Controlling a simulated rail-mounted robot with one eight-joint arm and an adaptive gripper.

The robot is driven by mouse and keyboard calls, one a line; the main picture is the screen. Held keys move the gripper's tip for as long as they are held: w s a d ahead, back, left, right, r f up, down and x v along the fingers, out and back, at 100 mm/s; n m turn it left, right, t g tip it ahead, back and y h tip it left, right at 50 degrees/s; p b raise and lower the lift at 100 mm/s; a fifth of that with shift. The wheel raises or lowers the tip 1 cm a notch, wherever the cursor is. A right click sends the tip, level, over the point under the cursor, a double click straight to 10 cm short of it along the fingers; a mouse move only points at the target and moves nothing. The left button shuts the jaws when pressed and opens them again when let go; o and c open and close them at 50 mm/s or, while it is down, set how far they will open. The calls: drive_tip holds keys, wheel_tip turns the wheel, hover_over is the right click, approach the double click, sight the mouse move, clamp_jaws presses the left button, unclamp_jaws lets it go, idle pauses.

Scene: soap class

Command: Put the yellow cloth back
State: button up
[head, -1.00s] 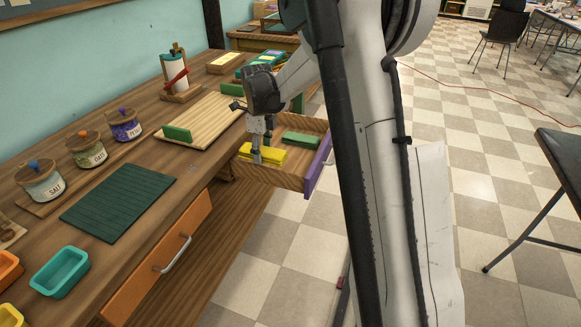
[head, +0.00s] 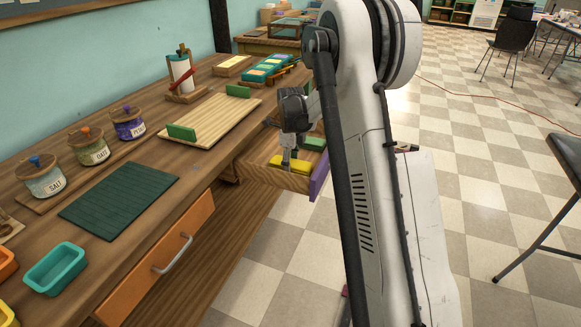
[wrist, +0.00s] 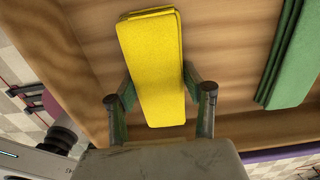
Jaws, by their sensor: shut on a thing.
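The yellow cloth (head: 303,162), a folded flat pad, is in or just over the open wooden drawer (head: 262,174) with the purple front (head: 319,176). My gripper (head: 287,162) points down at it from above. In the wrist view my gripper (wrist: 158,82) has one finger on each long side of the yellow cloth (wrist: 153,45), shut on it. I cannot tell whether the cloth rests on the drawer floor. The arm hides part of the drawer in the head view.
A folded green cloth (head: 314,143) lies in the drawer, apart from the yellow one; it also shows in the wrist view (wrist: 292,60). The bench holds a board with green handles (head: 215,120), a dark green mat (head: 118,205), jars (head: 92,150) and a teal tray (head: 55,268). An orange drawer (head: 160,250) is below.

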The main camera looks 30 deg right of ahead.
drive_tip(key=shift+f, duration=0.35)
drive_tip(key=o, duration=1.1)
